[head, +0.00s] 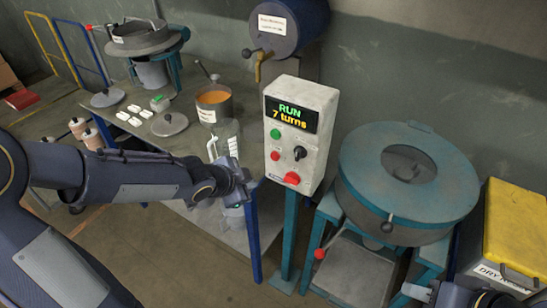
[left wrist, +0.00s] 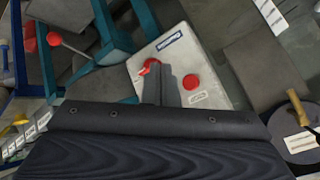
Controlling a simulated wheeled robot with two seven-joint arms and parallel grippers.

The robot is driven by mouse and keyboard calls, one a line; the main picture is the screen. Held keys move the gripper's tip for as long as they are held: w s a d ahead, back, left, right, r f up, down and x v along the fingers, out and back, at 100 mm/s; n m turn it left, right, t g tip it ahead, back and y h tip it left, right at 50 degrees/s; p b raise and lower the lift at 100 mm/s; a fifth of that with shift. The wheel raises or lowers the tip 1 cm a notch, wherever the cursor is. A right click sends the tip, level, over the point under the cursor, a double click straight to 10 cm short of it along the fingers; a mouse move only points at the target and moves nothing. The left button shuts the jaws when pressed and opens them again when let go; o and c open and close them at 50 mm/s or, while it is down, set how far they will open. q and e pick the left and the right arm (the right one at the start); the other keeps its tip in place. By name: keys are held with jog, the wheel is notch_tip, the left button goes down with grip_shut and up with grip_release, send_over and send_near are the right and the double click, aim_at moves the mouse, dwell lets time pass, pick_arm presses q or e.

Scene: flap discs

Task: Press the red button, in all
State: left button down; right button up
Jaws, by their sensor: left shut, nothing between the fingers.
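The grey control box (head: 297,125) stands on a teal post, its display reading "RUN 7 turns". Its face has a green button (head: 275,134), a small red button (head: 275,156), a black knob (head: 299,153) and a larger red button (head: 292,178) low down. My left gripper (head: 246,178) is shut and empty, just left of the box's lower part. In the left wrist view its fingers (left wrist: 166,88) overlap the box face (left wrist: 205,92), between two red buttons, (left wrist: 151,65) and (left wrist: 191,81); contact cannot be told. My right gripper (head: 425,291) is partly visible at bottom right, its jaws unclear.
A teal round machine (head: 408,180) with a red-tipped lever stands right of the box. A yellow-lidded bin (head: 515,230) is at the far right. A bench (head: 190,140) at left holds a pot (head: 214,104), a clear jug (head: 228,138) and lids. A blue drum (head: 288,25) is behind.

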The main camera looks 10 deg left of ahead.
aim_at(275, 161)
pick_arm(q)
jog(key=w+d+b, duration=0.1)
jog(key=w+d, duration=0.1)
jog(key=w, duration=0.5)
jog(key=shift+w+d, duration=0.25)
jog(key=shift+d, duration=0.1)
jog(key=shift+w, duration=0.1)
dwell(1.7)
jog(key=shift+w+d, duration=0.15)
jog(key=shift+w, duration=0.15)
jog(key=shift+w+d, duration=0.15)
jog(key=shift+w, duration=0.25)
dwell(0.6)
jog(key=shift+s, duration=0.1)
jog(key=shift+s+a, duration=0.3)
jog(key=shift+s, duration=0.4)
jog(key=shift+s, duration=0.1)
jog(key=shift+s+a, duration=0.3)
jog(key=shift+s, duration=0.45)
jog(key=shift+s+a, duration=0.25)
jog(key=shift+s, duration=0.5)
jog(key=shift+s+a, duration=0.3)
jog(key=shift+s, duration=0.45)
